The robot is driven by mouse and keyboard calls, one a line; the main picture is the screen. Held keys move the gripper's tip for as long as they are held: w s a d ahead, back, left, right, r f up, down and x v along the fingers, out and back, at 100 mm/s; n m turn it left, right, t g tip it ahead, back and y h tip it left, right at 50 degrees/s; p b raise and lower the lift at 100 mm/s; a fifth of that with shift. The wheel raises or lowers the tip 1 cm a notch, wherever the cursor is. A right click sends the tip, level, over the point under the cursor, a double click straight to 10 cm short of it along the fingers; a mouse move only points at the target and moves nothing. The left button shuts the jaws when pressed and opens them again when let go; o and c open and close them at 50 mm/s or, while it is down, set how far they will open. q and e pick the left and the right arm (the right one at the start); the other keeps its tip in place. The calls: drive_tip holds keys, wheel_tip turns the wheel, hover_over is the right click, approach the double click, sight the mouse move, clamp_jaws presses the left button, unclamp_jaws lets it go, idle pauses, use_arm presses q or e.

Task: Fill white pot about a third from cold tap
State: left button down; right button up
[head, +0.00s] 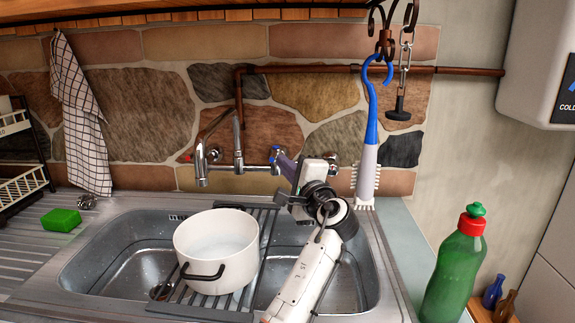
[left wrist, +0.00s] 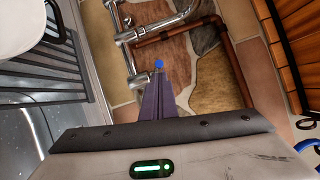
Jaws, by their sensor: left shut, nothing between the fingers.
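The white pot (head: 217,262) stands upright on a dark slatted rack (head: 262,225) across the sink; part of it shows in the left wrist view (left wrist: 22,25). Its inside looks pale; I cannot tell the water level. The tap spout (head: 201,170) hangs above the pot's back left side, with no stream visible. The cold tap (head: 276,154) has a blue mark, also seen in the left wrist view (left wrist: 159,64). My left gripper (head: 284,163) is shut and empty, its purple fingers right at the cold tap; contact is unclear. My right gripper is out of view.
A blue-and-white brush (head: 370,140) hangs from a hook right of my left gripper. A green bottle (head: 455,265) stands at the right. A green sponge (head: 61,220) lies on the drainer, and a checked towel (head: 83,120) hangs at the left.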

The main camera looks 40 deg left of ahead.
use_arm(q)
drive_tip(key=b+v, duration=0.2)
drive_tip(key=v, duration=0.9)
drive_tip(key=shift+w+d+f+b, duration=0.3)
drive_tip(key=shift+d+b, duration=0.1)
drive_tip(key=shift+d, duration=0.1)
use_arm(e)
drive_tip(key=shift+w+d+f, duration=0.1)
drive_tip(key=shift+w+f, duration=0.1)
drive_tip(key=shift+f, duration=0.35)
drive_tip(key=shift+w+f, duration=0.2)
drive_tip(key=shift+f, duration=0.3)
